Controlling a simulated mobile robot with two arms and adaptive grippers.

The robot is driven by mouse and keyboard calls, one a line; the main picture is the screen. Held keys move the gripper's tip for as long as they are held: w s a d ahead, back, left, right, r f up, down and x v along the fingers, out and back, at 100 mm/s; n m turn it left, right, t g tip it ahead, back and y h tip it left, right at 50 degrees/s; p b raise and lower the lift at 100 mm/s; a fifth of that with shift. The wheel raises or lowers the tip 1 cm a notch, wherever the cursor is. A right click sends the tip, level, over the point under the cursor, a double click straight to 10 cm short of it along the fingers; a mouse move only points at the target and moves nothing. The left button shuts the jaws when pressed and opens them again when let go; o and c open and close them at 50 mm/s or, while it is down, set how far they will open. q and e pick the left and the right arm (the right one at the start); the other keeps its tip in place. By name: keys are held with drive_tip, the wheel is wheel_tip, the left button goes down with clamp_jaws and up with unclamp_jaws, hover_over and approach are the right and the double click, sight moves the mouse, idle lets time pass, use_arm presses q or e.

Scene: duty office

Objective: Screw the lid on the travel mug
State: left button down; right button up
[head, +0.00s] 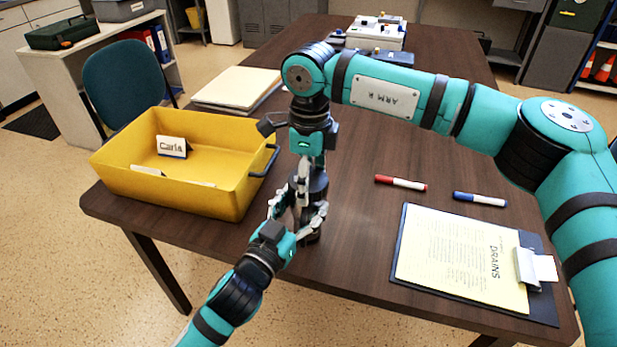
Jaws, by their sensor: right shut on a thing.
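The travel mug (313,229) is a dark, upright cylinder on the brown table, just right of the yellow bin. My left gripper (298,212) comes in from the lower left, with its fingers closed around the mug's body. My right gripper (309,178) points straight down over the mug and is shut on the dark lid (317,182) at the mug's top. The fingers hide most of the lid and the seam, so I cannot tell whether the lid is seated or threaded.
A yellow bin (240,198) with name cards stands left. A clipboard (398,262) with a yellow sheet, a red marker (400,183) and a blue marker (480,199) lie right. Folders (237,88) and a white device (376,35) are behind. The table between mug and clipboard is clear.

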drive_tip(key=shift+m, duration=0.8)
drive_tip(key=o, duration=1.3)
drive_tip(key=shift+r, duration=2.25)
drive_tip(key=shift+c, duration=0.4)
wheel_tip(320, 180, up, 4)
drive_tip(key=n, duration=0.5)
drive_tip(key=shift+f, duration=0.25)
